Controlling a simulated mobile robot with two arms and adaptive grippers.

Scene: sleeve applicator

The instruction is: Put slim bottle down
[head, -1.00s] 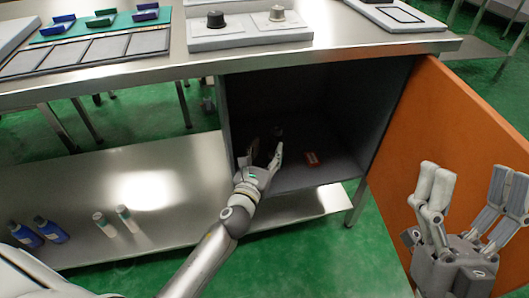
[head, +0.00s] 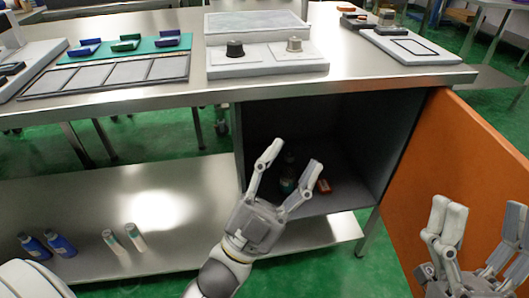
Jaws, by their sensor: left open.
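A slim dark bottle (head: 288,172) with a greenish band stands upright inside the open cabinet, dim in shadow. My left gripper (head: 291,153) is open at the cabinet mouth. Its two fingers are spread, and the bottle shows in the gap between them, apparently clear of both. The bottle's base is partly hidden by the gripper. My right gripper (head: 478,233) is open and empty at the lower right, in front of the orange door.
A small red item (head: 323,186) lies beside the bottle in the cabinet. The orange door (head: 455,150) is swung open to the right. The counter (head: 370,75) overhangs the cabinet.

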